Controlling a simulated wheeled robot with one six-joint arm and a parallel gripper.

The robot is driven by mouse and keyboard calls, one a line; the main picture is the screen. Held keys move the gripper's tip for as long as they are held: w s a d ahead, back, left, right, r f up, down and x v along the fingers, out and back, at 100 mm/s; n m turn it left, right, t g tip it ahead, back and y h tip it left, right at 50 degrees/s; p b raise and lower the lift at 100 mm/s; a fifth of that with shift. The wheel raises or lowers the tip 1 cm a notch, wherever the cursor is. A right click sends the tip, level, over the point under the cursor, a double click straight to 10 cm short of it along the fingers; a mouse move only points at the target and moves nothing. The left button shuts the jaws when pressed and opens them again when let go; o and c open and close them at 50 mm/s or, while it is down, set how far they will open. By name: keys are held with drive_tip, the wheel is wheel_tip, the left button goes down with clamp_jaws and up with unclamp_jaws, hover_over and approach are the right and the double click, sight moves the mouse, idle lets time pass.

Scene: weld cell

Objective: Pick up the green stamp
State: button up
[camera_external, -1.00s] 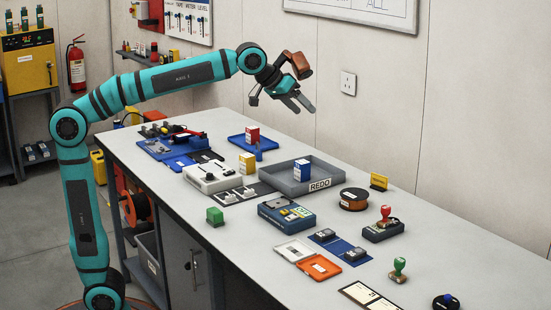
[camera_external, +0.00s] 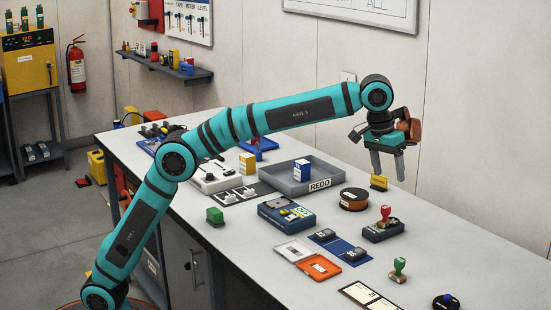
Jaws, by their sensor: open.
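The green stamp (camera_external: 398,269) stands upright on the bench near its front right part, with a round knob on top and a small pale label. My gripper (camera_external: 388,175) hangs above the back of the bench with its fingers pointing down. It is open and empty, and well above and behind the green stamp, apart from it. A red-handled stamp (camera_external: 385,213) stands on a dark ink pad between them.
A grey REDO tray (camera_external: 284,186) holds a blue box. An orange case (camera_external: 318,267) and white cards (camera_external: 366,294) lie near the green stamp. A dark round stamp (camera_external: 445,301) stands to its right.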

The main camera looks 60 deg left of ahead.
drive_tip(key=g+y, duration=0.2)
hover_over(400, 260)
wheel_tip(400, 260, down, 7)
wheel_tip(400, 260, down, 18)
drive_tip(key=shift+r, duration=0.2)
drive_tip(key=c, duration=1.1)
drive_tip(key=shift+o, duration=0.2)
drive_tip(key=shift+r, duration=0.15)
